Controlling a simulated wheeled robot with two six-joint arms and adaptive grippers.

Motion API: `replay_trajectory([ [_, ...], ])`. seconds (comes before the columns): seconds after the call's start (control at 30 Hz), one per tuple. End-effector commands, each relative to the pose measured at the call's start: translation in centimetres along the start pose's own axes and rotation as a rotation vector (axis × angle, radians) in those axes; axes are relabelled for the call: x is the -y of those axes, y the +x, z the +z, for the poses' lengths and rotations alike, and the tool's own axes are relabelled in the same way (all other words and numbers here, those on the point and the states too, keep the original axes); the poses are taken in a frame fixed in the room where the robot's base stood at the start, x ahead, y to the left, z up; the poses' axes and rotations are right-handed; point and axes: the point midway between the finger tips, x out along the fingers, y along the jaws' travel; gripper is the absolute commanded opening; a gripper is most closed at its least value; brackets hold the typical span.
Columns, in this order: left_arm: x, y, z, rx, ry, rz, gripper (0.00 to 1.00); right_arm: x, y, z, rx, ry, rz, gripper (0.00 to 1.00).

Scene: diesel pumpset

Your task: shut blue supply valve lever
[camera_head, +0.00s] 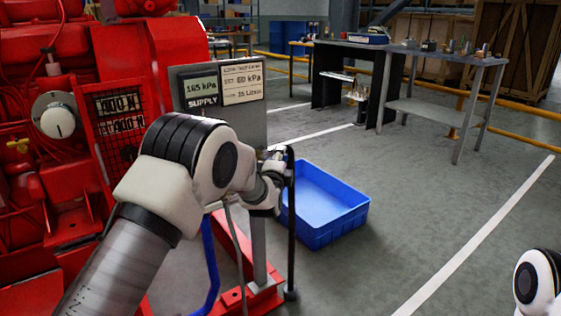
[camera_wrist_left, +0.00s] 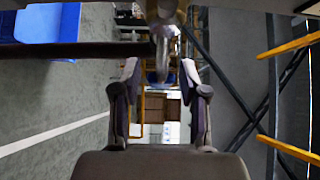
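My left gripper (camera_head: 271,182) is at the right edge of the gauge panel, largely hidden behind my own wrist in the head view. In the left wrist view the left gripper (camera_wrist_left: 160,75) has its two fingers apart. A grey metal rod-like part (camera_wrist_left: 162,45) reaches down from the top between the fingertips; I cannot tell whether it touches them. I cannot make out the blue supply valve lever in either view. A blue curved hose or pipe (camera_head: 210,262) runs below my arm. My right gripper is out of view.
The gauge panel (camera_head: 202,90) reads 165 kPa for supply. A dark upright bar (camera_head: 291,235) stands close beside the left gripper. A blue crate (camera_head: 325,205) lies on the floor behind it. The red pumpset (camera_head: 120,50) fills the left.

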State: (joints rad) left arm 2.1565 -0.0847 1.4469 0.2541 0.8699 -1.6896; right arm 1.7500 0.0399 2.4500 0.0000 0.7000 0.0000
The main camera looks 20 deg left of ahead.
Motion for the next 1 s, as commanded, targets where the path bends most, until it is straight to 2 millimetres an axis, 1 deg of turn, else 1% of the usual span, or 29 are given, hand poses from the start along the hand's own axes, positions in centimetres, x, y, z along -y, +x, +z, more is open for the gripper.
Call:
replay_trajectory([
  [0.03,0.0,0.0,0.0,0.000,0.000,0.000,0.21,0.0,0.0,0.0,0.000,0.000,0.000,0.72],
  [0.1,0.0,0.0,0.0,0.000,0.000,0.000,0.00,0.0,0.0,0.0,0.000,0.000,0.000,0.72],
  [0.57,0.1,0.0,0.0,0.000,-0.025,-0.026,0.00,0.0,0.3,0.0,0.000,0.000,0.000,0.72],
  [0.77,0.7,0.0,0.0,0.000,-0.091,-0.092,0.00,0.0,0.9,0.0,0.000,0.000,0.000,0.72],
  [1.0,1.9,-0.2,0.2,0.000,-0.226,-0.228,0.00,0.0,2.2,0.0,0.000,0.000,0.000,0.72],
])
